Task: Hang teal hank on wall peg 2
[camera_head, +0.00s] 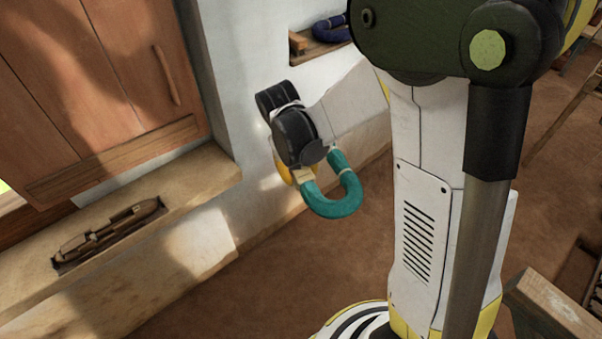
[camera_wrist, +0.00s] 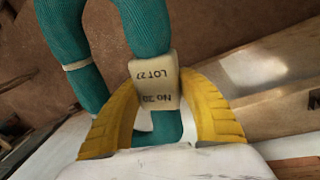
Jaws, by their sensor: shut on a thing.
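The teal hank (camera_head: 334,206) is a thick loop hanging below my gripper (camera_head: 297,174) in the head view, beside the pale wall and above the floor. In the wrist view my gripper (camera_wrist: 157,98) has its two yellow fingers on either side of a cream paper band (camera_wrist: 154,86). The band is printed "LOT 27" and "No 20" and wraps one strand of the hank (camera_wrist: 146,22). The other strand (camera_wrist: 62,28) hangs free at the left, with a thin pale tie on it. I cannot make out wall peg 2 in either view.
A wall niche (camera_head: 297,58) at the top holds a dark blue hank (camera_head: 332,29) and a small wooden piece (camera_head: 298,42). At left, a wooden shutter (camera_head: 110,80) stands above a stone ledge (camera_head: 200,178) with a wooden shuttle (camera_head: 110,230) in a recess. Open floor (camera_head: 250,280) lies below.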

